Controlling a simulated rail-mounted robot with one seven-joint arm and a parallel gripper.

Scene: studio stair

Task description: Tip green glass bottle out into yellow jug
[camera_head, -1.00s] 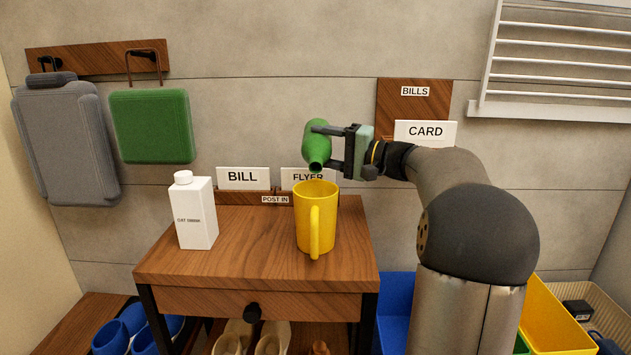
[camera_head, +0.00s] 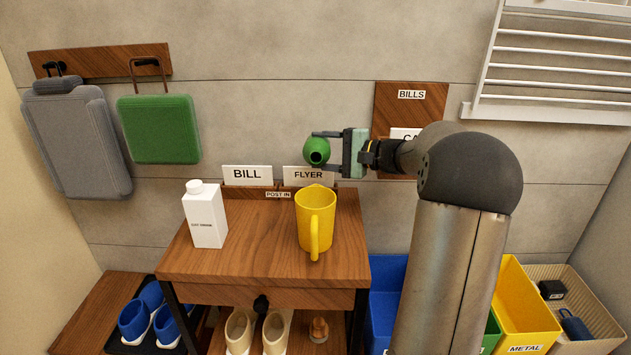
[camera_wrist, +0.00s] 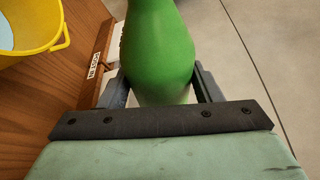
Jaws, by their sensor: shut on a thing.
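My gripper (camera_head: 322,151) is shut on the green glass bottle (camera_head: 316,150), held in the air above and behind the yellow jug (camera_head: 314,225). In the head view the bottle lies nearly end-on, its dark round mouth facing the camera. In the wrist view the bottle (camera_wrist: 158,45) sits between the fingers, its mouth out of frame. The jug stands upright on the wooden cabinet top (camera_head: 260,240), handle toward the head camera. The wrist view shows the jug (camera_wrist: 30,38) at upper left, with something pale blue inside. No stream shows.
A white carton (camera_head: 205,220) stands left of the jug. BILL (camera_head: 247,175) and FLYER (camera_head: 308,176) signs stand at the cabinet's back edge. Blue (camera_head: 388,285) and yellow (camera_head: 515,300) bins stand lower right. The cabinet top between carton and jug is clear.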

